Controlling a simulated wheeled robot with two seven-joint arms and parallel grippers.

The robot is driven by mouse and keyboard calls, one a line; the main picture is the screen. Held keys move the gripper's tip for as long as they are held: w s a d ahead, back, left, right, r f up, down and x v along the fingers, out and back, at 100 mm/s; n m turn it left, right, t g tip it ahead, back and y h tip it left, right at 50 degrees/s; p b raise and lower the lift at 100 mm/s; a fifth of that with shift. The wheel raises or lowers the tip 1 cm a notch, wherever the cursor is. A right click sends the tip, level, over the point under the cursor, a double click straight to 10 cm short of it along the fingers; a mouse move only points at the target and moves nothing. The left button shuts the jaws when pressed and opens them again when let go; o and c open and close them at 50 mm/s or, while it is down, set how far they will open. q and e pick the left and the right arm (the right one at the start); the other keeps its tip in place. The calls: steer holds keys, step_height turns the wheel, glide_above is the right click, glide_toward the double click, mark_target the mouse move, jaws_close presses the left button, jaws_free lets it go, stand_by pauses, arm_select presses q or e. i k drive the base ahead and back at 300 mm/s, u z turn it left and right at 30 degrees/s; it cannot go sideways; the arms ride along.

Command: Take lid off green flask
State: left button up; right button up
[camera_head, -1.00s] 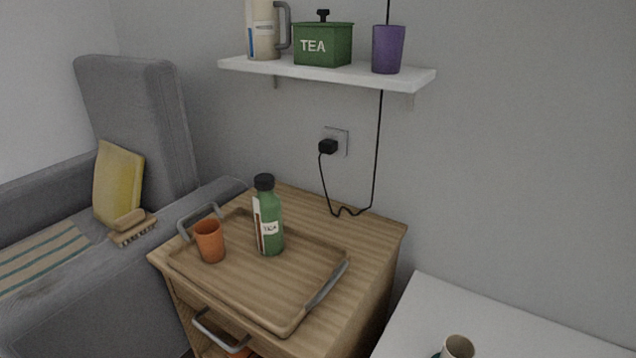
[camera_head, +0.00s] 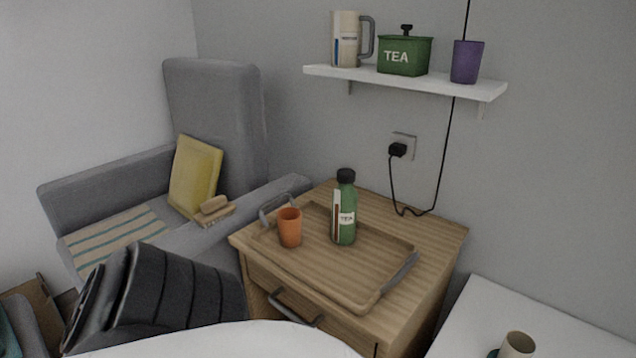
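The green flask (camera_head: 344,222) stands upright on the wooden tray, with a white label on its front. Its black lid (camera_head: 346,176) is on top of its neck. The tray (camera_head: 372,300) lies on a wooden cabinet and has metal handles at two ends. Neither of my grippers shows in the head view, so I cannot see whether they are open or shut. Nothing touches the flask or its lid.
An orange cup (camera_head: 290,228) stands on the tray left of the flask. A wall shelf (camera_head: 400,80) holds a jug, a green tea tin (camera_head: 404,56) and a purple cup. A grey armchair (camera_head: 215,110) is left. A white table (camera_head: 540,320) is at lower right.

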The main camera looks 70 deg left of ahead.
mark_target(344, 176)
steer(key=k, duration=0.3)
steer(key=u, duration=1.1)
